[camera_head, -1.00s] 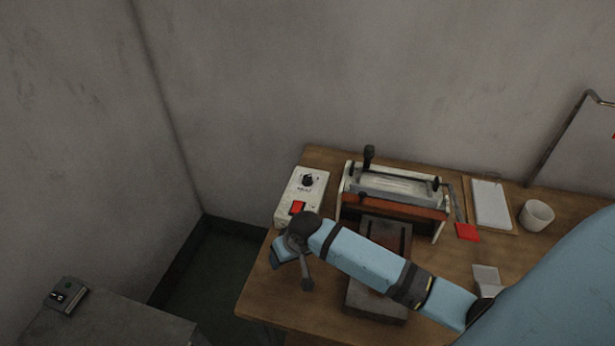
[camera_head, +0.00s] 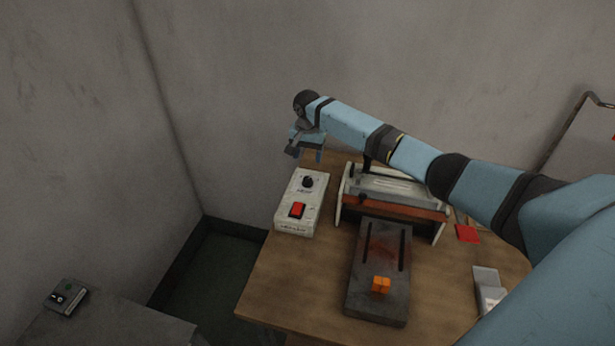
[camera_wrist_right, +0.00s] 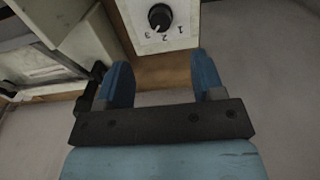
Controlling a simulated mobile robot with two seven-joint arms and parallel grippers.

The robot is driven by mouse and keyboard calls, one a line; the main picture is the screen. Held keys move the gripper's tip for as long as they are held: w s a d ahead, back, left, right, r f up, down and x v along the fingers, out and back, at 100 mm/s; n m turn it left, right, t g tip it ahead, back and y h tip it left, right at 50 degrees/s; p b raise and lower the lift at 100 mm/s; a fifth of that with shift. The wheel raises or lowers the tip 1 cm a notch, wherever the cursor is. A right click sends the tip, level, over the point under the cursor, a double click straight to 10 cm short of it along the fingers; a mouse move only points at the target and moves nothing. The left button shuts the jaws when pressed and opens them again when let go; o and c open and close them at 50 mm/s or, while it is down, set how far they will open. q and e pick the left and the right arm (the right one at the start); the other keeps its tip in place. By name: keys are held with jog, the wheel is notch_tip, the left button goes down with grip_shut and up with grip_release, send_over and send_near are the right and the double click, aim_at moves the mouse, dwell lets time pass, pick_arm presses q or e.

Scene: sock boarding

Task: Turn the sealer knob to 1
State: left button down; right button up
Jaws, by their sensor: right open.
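The knob (camera_head: 307,182) is round and black, on top of the white control box (camera_head: 318,200) of the sealer (camera_head: 392,205). In the right wrist view the knob (camera_wrist_right: 160,17) has a pale pointer mark, and the digits 1, 2 and 3 are printed beside it. The mark seems to point near the 3. My right gripper (camera_head: 306,157) is open and empty, above the far end of the box and apart from the knob. In the wrist view its two blue fingers (camera_wrist_right: 162,70) are spread, with the knob beyond them. My left gripper is not in view.
A red switch (camera_head: 297,209) sits on the box near the knob. A dark grey plate (camera_head: 362,290) with an orange block (camera_head: 381,286) lies in front of the sealer. A red piece (camera_head: 467,234) lies to the right. Walls stand behind and left.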

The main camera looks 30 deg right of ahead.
aim_at(307, 178)
notch_tip(307, 178, down, 10)
jog(key=shift+r, duration=0.1)
jog(key=shift+c, duration=0.4)
jog(key=c, duration=0.8)
jog(key=shift+c, duration=0.2)
